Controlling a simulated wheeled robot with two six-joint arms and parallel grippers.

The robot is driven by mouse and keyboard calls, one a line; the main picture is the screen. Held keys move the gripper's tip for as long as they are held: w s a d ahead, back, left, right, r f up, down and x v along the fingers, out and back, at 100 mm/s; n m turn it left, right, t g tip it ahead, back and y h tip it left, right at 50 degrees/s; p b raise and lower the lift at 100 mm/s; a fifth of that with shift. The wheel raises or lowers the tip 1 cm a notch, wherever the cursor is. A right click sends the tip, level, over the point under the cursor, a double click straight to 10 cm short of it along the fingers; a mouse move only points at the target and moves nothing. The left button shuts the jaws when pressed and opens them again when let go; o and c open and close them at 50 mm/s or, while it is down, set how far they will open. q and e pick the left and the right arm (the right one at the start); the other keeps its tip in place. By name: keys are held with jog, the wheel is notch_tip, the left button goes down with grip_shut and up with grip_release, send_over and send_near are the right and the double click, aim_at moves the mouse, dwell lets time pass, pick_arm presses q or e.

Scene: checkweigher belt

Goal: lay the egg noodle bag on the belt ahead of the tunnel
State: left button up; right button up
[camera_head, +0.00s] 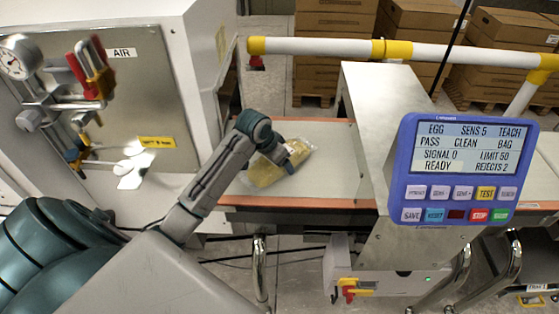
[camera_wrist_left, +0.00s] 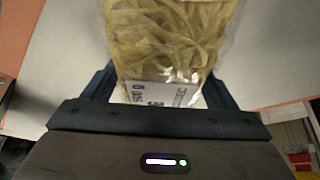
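The egg noodle bag (camera_head: 268,171) is a clear bag of yellow noodles over the belt (camera_head: 335,160), left of the metal tunnel (camera_head: 379,105). My left gripper (camera_head: 286,155) reaches in from the left and is at the bag. In the left wrist view the bag (camera_wrist_left: 172,40) lies between the two fingers (camera_wrist_left: 165,88), with a white printed label at its near end. The fingers are at both sides of the bag and seem closed on it. Whether the bag touches the belt is not clear. My right gripper is not in view.
A blue control panel (camera_head: 456,168) stands in front of the tunnel and reads READY. A white and yellow rail (camera_head: 330,47) runs behind the belt. A steel cabinet with a gauge (camera_head: 20,57) stands at left. Bare belt lies between the bag and tunnel.

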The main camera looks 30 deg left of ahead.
pick_arm(q)
jog(key=c, duration=0.7)
jog(key=shift+c, duration=0.8)
jog(key=shift+r, duration=0.2)
